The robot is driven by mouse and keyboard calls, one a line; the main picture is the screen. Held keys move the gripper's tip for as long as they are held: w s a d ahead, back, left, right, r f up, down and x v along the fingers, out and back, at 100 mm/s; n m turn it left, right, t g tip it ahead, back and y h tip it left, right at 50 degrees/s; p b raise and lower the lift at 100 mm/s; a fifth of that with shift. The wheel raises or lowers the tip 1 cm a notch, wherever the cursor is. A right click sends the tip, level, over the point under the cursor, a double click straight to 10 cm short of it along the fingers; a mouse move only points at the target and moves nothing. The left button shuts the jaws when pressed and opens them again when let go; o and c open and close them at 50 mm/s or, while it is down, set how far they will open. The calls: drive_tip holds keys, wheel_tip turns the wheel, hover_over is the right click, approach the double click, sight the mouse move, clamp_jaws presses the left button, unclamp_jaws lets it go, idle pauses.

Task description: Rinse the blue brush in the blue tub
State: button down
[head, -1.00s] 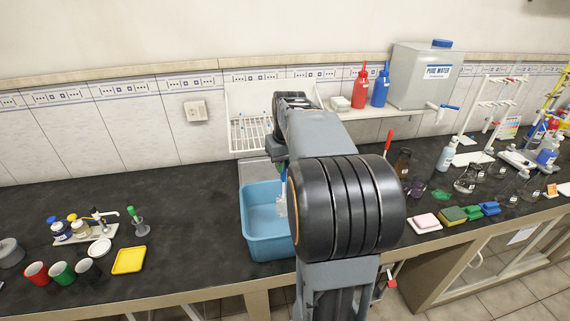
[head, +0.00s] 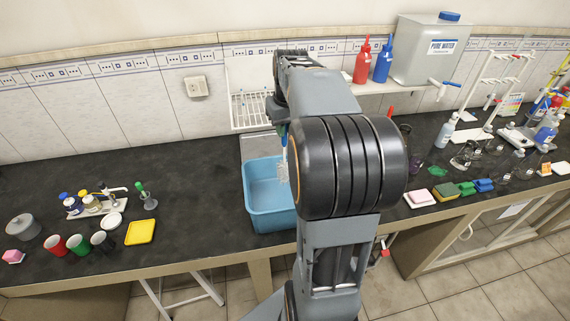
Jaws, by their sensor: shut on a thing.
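The blue tub (head: 259,219) stands on the dark bench near its front edge, left of my arm. My gripper (head: 281,127) is over the back right part of the tub and partly hidden by my own arm. It is shut on the blue brush (head: 283,170). The brush hangs roughly upright, handle up, with its pale bristles pointing down at the tub's right side. I cannot tell whether the bristles are inside the tub or just above it. My arm hides the tub's right edge.
A white drying rack (head: 250,108) is on the wall behind the tub. A shelf holds a red bottle (head: 362,63), a blue bottle (head: 383,62) and a water tank (head: 425,60). Sponges (head: 446,191) and glassware are at right; cups (head: 79,244) at left.

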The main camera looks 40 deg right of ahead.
drive_tip(key=shift+r+p, duration=1.85)
drive_tip(key=shift+r, duration=0.7)
drive_tip(key=shift+r+p, duration=1.7)
drive_tip(key=shift+r, duration=0.35)
